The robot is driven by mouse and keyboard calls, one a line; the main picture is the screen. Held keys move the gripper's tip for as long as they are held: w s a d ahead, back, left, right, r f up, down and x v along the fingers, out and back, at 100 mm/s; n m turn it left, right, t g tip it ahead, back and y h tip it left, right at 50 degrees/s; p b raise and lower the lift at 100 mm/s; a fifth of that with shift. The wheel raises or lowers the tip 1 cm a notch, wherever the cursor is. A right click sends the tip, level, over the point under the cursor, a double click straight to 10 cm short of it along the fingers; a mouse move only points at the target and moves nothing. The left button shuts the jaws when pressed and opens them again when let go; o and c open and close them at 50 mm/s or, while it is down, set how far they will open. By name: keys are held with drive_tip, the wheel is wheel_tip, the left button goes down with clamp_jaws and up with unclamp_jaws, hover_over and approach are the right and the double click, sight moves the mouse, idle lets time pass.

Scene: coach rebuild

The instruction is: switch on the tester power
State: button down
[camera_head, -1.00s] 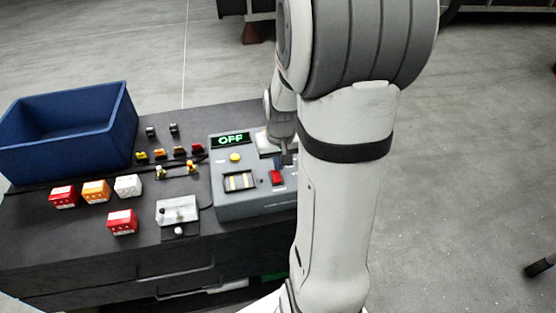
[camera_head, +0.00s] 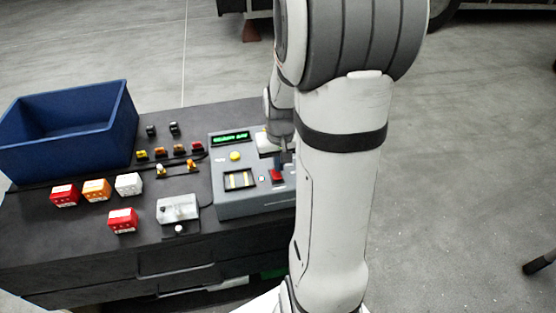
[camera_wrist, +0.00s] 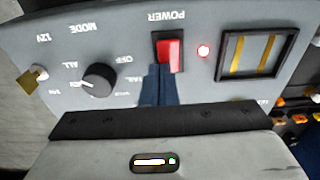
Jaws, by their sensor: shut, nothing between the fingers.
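The grey tester (camera_head: 240,205) stands at the right end of the dark bench. Its display (camera_head: 230,138) shows a line of small green text that I cannot read surely. The red power switch (camera_head: 277,175) is on its top panel. My gripper (camera_head: 282,160) is shut and empty, pointing down at the switch. In the wrist view its fingertips (camera_wrist: 158,72) overlap the switch's near edge; I cannot tell whether they touch.
A black mode knob (camera_wrist: 98,82) is near the fingers. The tester also has a yellow button (camera_head: 235,156) and a slotted window (camera_head: 240,180). A blue bin (camera_head: 68,150), relay blocks (camera_head: 123,220) and small fuses lie left. My arm hides the tester's right side.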

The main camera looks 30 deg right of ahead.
drive_tip(key=shift+s+a+r, duration=0.1)
drive_tip(key=shift+s+r, duration=0.05)
drive_tip(key=shift+s, duration=0.15)
wheel_tip(320, 180, up, 14)
drive_tip(key=w+p, duration=0.2)
drive_tip(key=shift+d, duration=0.25)
idle(0.6)
drive_tip(key=s+a+r+n+t, duration=0.1)
drive_tip(key=s+a+n+t, duration=0.1)
drive_tip(key=s+a, duration=1.1)
drive_tip(key=shift+a+n, duration=0.15)
drive_tip(key=shift+n, duration=0.45)
